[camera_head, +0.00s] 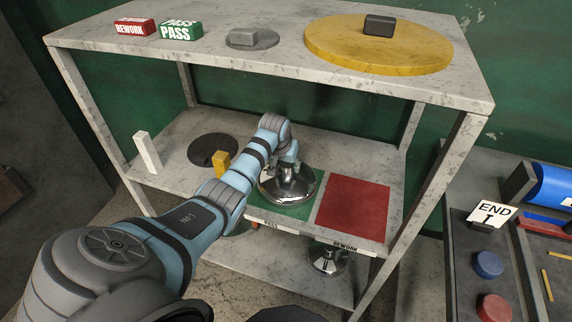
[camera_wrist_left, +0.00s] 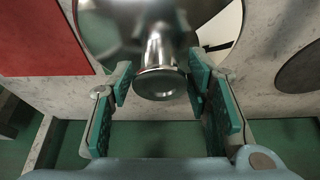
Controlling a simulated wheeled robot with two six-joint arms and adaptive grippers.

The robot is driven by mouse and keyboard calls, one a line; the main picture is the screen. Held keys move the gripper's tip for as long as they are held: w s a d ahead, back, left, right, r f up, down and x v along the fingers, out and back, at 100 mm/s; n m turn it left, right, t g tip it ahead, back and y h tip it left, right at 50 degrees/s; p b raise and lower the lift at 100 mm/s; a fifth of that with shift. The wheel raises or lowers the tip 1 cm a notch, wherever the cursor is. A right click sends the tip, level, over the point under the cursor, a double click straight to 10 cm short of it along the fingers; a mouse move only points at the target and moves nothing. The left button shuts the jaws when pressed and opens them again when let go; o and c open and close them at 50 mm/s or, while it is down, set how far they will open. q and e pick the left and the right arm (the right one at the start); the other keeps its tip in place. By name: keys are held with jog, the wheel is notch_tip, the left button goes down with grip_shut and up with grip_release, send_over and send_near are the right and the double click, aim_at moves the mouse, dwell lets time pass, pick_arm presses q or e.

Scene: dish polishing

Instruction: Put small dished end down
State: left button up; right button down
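A shiny small dished end (camera_head: 287,190) rests on the green PASS mat (camera_head: 299,211) on the middle shelf. My left gripper (camera_head: 288,163) reaches over it from the left. In the left wrist view the dished end (camera_wrist_left: 105,25) shows with its stem and round knob (camera_wrist_left: 160,83) between the teal finger pads of my left gripper (camera_wrist_left: 160,80). The fingers are apart, with a narrow gap on each side of the knob. My right gripper is not in view.
A red REWORK mat (camera_head: 353,207) lies bare on the right. A yellow block (camera_head: 221,162) and white block (camera_head: 147,152) stand left, near a dark disc (camera_head: 212,149). Another metal piece (camera_head: 327,260) is on the lower shelf. The upper shelf (camera_head: 280,67) overhangs the arm.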

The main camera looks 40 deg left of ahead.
pick_arm(q)
jog(key=shift+o, duration=0.9)
jog(key=shift+r, duration=0.1)
jog(key=p+v, duration=0.3)
jog(key=v, duration=0.9)
jog(key=shift+d, duration=0.1)
